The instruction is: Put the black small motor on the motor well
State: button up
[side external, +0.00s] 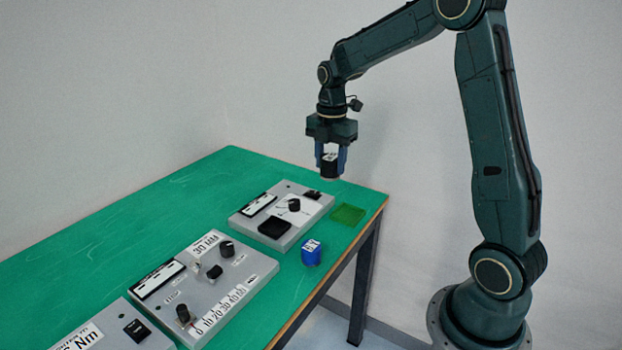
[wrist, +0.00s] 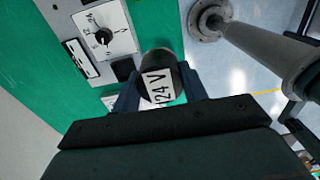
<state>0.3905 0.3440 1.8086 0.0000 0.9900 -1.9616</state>
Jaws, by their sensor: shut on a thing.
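My gripper (side external: 331,166) is shut on the black small motor (side external: 330,168) and holds it upright in the air, above the far right corner of the table. In the wrist view the motor (wrist: 162,67) sits between the blue fingers of my gripper (wrist: 160,88), and its white label reads 24 V. Below are a black square (side external: 274,228) on a grey panel box and a flat green square piece (side external: 348,214) near the table's right edge. I cannot tell for sure which one is the motor well. The black square also shows in the wrist view (wrist: 123,70).
A blue labelled cylinder (side external: 311,252) stands near the table's front edge. The grey box with a dial (side external: 313,207) is nearest the gripper. Another grey box (side external: 262,268) with knobs and a third box (side external: 151,343) lie further left. The green table (side external: 120,228) is clear at left.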

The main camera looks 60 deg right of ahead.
jog(key=w+a+r, duration=0.1)
jog(key=w+a, duration=0.2)
jog(key=w, duration=0.3)
jog(key=w+a+r, duration=0.2)
jog(key=w+a, duration=0.2)
jog(key=w, duration=0.2)
jog(key=shift+w+a+r, duration=0.25)
jog(key=shift+r, duration=0.05)
send_over(275, 229)
notch_tip(275, 229, down, 16)
jog(key=shift+w+r, duration=0.1)
jog(key=shift+r, duration=0.05)
jog(key=shift+f, duration=2.15)
jog(key=shift+f, duration=0.15)
jog(key=o, duration=1.2)
jog(key=shift+c, duration=0.2)
